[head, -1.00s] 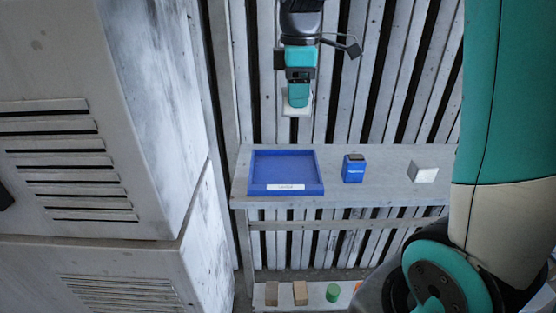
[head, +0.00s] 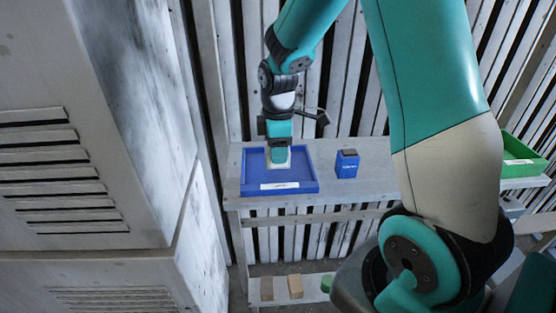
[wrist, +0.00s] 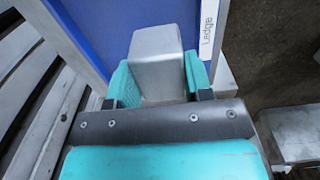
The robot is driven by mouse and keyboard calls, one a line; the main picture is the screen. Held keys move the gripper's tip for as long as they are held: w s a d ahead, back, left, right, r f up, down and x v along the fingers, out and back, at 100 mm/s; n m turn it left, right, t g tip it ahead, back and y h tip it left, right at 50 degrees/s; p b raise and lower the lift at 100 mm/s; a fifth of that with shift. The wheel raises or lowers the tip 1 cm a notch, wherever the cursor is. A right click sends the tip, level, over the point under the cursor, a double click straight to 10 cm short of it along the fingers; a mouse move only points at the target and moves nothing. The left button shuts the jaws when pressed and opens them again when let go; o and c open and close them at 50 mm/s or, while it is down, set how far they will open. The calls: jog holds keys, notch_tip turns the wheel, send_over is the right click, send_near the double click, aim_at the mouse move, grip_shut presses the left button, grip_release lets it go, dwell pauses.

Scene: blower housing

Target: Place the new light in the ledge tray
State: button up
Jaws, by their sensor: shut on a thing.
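The ledge tray (head: 310,186) is a shallow blue tray with a white label on its front rim, at the left end of the grey shelf. Its blue floor and the "Ledge" label also show in the wrist view (wrist: 209,30). My gripper (head: 279,158) is over the tray, pointing down. In the wrist view its teal fingers (wrist: 158,80) are shut on a pale grey block-shaped thing (wrist: 158,62), which I take to be the new light. In the head view only a whitish bit of it shows below the fingers. I cannot tell whether it touches the tray floor.
A blue box with a dark top (head: 347,163) stands on the shelf (head: 385,180) just right of the tray. A green tray (head: 520,160) is at the far right. Small brown blocks (head: 295,287) sit on a lower shelf. A large grey cabinet (head: 80,130) fills the left.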

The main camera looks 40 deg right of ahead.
jog(key=shift+f, duration=1.95)
jog(key=shift+f, duration=0.15)
jog(key=o, duration=1)
jog(key=shift+c, duration=0.2)
